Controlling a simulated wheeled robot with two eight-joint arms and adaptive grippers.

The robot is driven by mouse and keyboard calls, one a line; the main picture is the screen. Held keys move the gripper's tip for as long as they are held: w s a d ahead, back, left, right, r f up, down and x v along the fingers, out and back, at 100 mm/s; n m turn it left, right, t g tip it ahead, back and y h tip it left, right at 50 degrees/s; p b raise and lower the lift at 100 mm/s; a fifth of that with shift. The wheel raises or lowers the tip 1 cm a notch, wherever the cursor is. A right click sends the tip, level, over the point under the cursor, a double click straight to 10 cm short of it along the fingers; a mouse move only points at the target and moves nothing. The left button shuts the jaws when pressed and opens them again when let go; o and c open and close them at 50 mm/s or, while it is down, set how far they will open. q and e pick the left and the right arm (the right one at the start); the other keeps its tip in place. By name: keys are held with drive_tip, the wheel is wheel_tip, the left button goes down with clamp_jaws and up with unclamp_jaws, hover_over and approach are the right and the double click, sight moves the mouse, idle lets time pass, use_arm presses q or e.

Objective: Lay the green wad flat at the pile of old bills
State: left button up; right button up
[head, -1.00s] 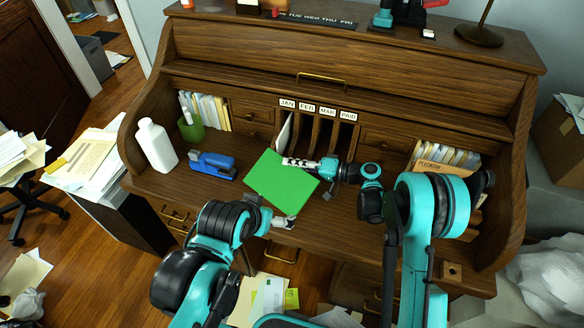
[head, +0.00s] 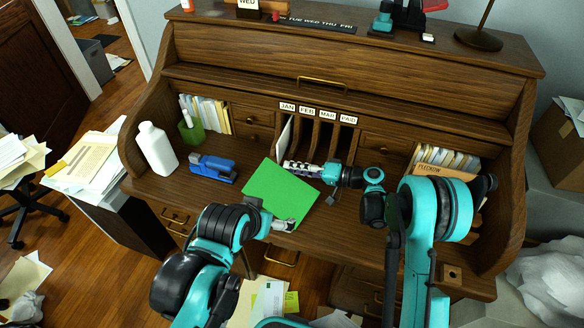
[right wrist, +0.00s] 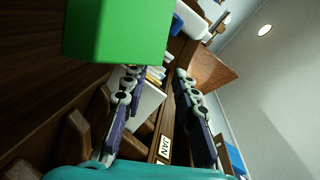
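The green wad (head: 280,188) is a flat bright green slab above the middle of the desk. In the right wrist view the wad (right wrist: 118,30) looks thick and lies past the tip of one finger. My left gripper (head: 284,225) is at the wad's front corner and appears closed on it; its fingertips are small in view. My right gripper (head: 300,167) is just beyond the wad's far right edge. In the right wrist view my right gripper (right wrist: 160,105) has its fingers spread, with nothing between them. I cannot tell which papers are the pile of old bills.
A blue stapler (head: 213,167), a white bottle (head: 157,148) and a green pen cup (head: 191,131) stand on the desk's left. Labelled slots (head: 318,135) are behind. Papers (head: 88,160) lie on a cabinet at left; more papers (head: 268,298) lie below the desk front.

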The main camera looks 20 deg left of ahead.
drive_tip(key=d+r+p, duration=0.2)
drive_tip(key=d+p, duration=0.1)
drive_tip(key=d, duration=0.7)
drive_tip(key=s+d+r+m+t+h, duration=0.3)
drive_tip(key=s+d+r+h, duration=0.4)
drive_tip(key=d+r, duration=0.15)
drive_tip(key=s+d+r+t+h, duration=0.2)
drive_tip(key=s+d+h, duration=0.7)
drive_tip(key=s+d, duration=0.7)
drive_tip(key=shift+s+d+r+m+t, duration=0.3)
drive_tip(key=shift+s+m+t, duration=0.1)
drive_tip(key=shift+s+t, duration=0.15)
idle(0.6)
